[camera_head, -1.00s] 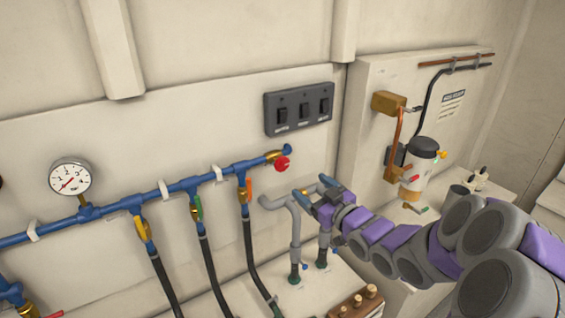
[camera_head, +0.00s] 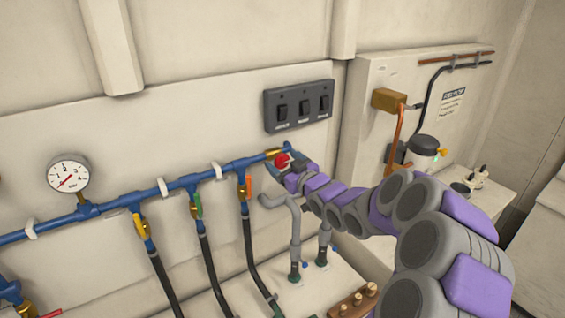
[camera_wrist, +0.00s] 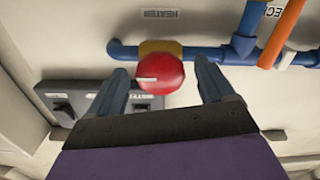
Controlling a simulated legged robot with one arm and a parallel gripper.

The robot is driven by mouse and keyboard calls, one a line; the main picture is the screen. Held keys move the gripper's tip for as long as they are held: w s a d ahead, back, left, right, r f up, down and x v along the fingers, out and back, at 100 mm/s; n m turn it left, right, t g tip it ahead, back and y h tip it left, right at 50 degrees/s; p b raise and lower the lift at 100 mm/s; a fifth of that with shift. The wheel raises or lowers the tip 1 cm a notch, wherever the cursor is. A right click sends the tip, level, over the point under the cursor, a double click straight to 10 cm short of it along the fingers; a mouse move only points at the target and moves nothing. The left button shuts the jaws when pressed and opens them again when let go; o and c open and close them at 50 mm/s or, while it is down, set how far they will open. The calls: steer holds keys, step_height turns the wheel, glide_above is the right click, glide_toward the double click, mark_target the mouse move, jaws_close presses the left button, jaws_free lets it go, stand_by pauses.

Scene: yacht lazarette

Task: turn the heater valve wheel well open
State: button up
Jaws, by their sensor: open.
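The heater valve wheel is a small round red knob (camera_head: 282,160) at the right end of the blue pipe, on a brass body. In the wrist view the red wheel (camera_wrist: 160,74) shows a pale mark on its face, with the brass valve body (camera_wrist: 161,47) behind it. My gripper (camera_wrist: 162,82) is open, with one finger on each side of the wheel. Gaps show between the wheel and both fingers in that view. In the head view my gripper (camera_head: 279,165) is at the wheel and partly covers it. A "HEATER" label (camera_wrist: 160,13) is on the wall near the valve.
The blue pipe (camera_head: 178,186) runs along the wall with several coloured lever valves and hoses below. A pressure gauge (camera_head: 68,175) stands at left. A dark switch panel (camera_head: 298,106) is just above the wheel. Grey pipes (camera_head: 294,225) rise below my gripper.

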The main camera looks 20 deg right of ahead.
steer(key=shift+w, duration=0.5)
steer(key=shift+a, duration=0.1)
steer(key=c, duration=1)
steer(key=shift+r, duration=0.1)
